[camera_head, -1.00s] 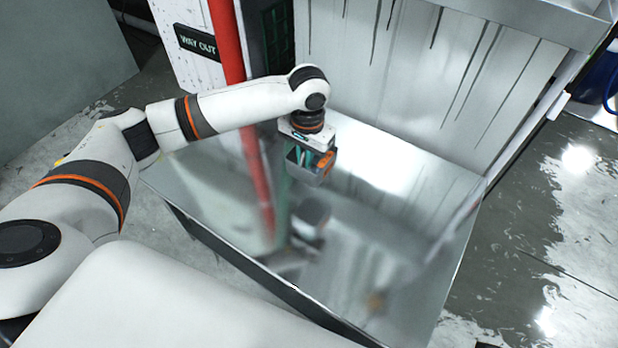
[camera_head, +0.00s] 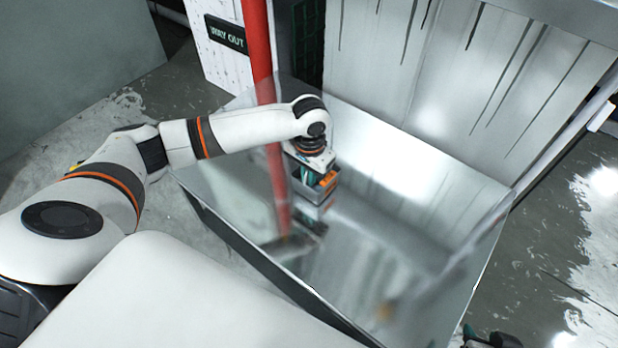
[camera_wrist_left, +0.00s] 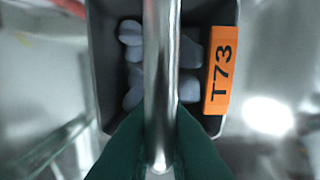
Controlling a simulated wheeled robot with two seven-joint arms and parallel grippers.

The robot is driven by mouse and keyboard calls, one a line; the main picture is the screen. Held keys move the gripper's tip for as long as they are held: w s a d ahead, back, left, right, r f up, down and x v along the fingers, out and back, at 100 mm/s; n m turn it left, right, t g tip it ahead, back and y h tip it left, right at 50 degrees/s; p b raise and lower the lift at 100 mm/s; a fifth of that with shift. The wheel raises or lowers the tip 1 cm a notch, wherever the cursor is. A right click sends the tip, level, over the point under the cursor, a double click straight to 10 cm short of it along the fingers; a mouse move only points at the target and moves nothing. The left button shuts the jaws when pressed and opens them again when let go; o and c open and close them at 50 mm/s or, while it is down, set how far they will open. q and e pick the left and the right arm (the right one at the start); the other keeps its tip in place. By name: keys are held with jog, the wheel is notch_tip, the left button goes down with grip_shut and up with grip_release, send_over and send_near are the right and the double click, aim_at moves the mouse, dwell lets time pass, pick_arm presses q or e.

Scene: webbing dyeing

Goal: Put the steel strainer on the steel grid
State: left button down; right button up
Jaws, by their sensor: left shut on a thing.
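A small grey open box (camera_head: 317,193) with an orange label sits at or just above the shiny steel table top; I cannot tell if they touch. In the left wrist view the label (camera_wrist_left: 221,70) reads T73, and several blue-grey pieces (camera_wrist_left: 132,40) lie inside. A round steel bar (camera_wrist_left: 160,60) runs across the box. My left gripper (camera_wrist_left: 160,150) is shut on this bar, with green fingertips on both sides. I cannot tell whether this box is the steel strainer. I make out no steel grid. A dark, green-tipped part, likely my right gripper (camera_head: 488,339), is cut off at the bottom edge.
The steel table (camera_head: 420,240) is bare and reflective around the box. A streaked pale panel (camera_head: 450,80) stands behind it. A red pole (camera_head: 261,60) and a WAY OUT sign (camera_head: 226,34) are at the back left. Wet floor lies to the right.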

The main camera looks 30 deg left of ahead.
pick_arm(q)
jog(key=shift+f, duration=0.25)
jog(key=c, duration=1.5)
grip_release()
jog(key=shift+f, duration=0.1)
